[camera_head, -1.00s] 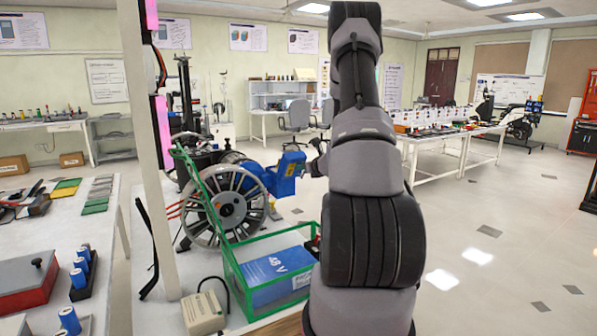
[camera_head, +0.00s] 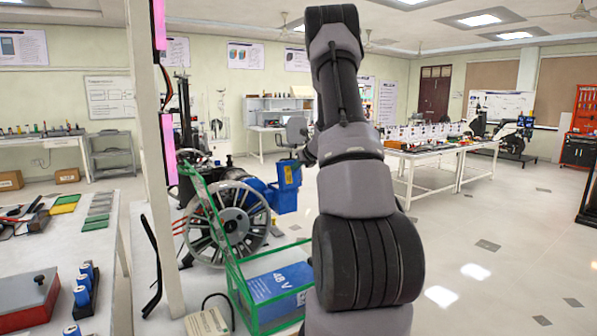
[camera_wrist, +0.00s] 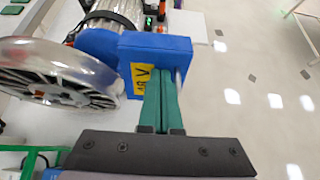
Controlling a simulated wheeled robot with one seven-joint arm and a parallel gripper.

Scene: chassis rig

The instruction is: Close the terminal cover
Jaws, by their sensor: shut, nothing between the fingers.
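The blue part with a yellow label (camera_head: 289,175), which looks like the terminal cover, is beside the spoked wheel in the head view. It stands above a lower blue block (camera_head: 284,200). In the wrist view the blue part (camera_wrist: 160,48) fills the upper middle. My gripper (camera_wrist: 160,75) is shut and empty, its teal fingers reaching over the blue face beside the yellow label. I cannot tell whether the fingertips touch it, or whether the cover is fully closed. In the head view my arm hides most of the gripper.
The spoked wheel (camera_head: 232,222) stands left of the blue part. A green frame (camera_head: 236,285) holds a blue 48 V battery (camera_head: 280,281) nearer to me. A pale post (camera_head: 150,150) rises at the left. Open floor lies to the right.

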